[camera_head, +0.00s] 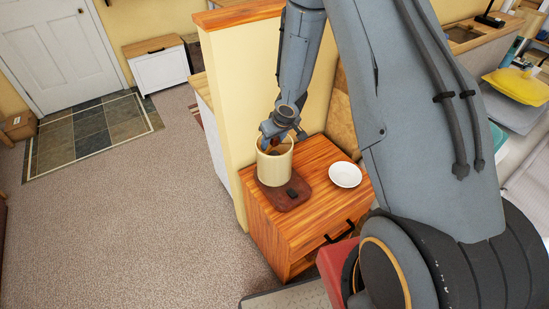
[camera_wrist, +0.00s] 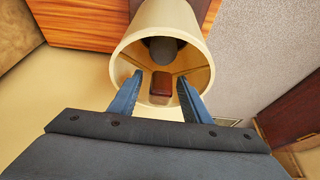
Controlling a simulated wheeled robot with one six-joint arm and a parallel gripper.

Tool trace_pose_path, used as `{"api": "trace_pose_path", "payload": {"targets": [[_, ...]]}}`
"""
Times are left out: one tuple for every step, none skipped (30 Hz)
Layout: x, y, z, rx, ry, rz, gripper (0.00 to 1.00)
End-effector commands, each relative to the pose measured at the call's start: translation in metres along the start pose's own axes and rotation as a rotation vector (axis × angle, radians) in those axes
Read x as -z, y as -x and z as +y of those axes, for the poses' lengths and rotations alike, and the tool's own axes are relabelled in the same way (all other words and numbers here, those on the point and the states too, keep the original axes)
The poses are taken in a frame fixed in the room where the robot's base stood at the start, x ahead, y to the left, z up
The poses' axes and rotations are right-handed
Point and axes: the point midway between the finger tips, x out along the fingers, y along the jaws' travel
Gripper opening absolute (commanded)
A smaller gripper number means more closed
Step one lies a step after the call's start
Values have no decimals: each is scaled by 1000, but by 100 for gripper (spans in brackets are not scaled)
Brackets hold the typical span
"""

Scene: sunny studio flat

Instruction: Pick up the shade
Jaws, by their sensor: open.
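The cream, cylinder-like shade (camera_head: 274,169) stands upright over a dark reddish-brown base plate (camera_head: 299,187) on the wooden nightstand (camera_head: 262,222). In the wrist view I look into the open end of the shade (camera_wrist: 202,42). A dark grey round part (camera_wrist: 164,50) and a reddish-brown block (camera_wrist: 160,84) show inside it. My gripper (camera_head: 272,143) is at the top rim in the head view. In the wrist view my gripper (camera_wrist: 160,78) has its two blue fingers apart, overlapping the shade's opening. I cannot tell how deep the tips reach or whether they touch it.
A white bowl (camera_head: 345,175) sits close to the right of the shade on the nightstand. A cream partition wall (camera_head: 232,110) rises close on the left. Carpet (camera_head: 140,220) lies open to the left. A red thing (camera_head: 334,265) stands in front of the nightstand.

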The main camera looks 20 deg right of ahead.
Motion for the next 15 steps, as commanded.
{"api": "trace_pose_path", "payload": {"targets": [[0, -5, 0, 0, -1, 0, 44], [0, -7, 0, 0, -1, 0, 44], [0, -8, 0, 0, 0, 0, 44], [0, -9, 0, 0, 0, 0, 44], [0, -9, 0, 0, 0, 0, 44], [0, -9, 0, 0, 1, 1, 44], [0, -9, 0, 0, 1, 1, 44], [0, -8, 0, 0, 1, 1, 44], [0, -8, 0, 0, 1, 1, 44], [0, -8, 0, 0, 1, 0, 44], [0, -8, 0, 0, 1, 0, 39], [0, -8, 0, 0, 1, 0, 32], [0, -8, 0, 0, 1, 0, 27], [0, -8, 0, 0, 1, 0, 22], [0, -8, 0, 0, 0, 0, 15]]}}
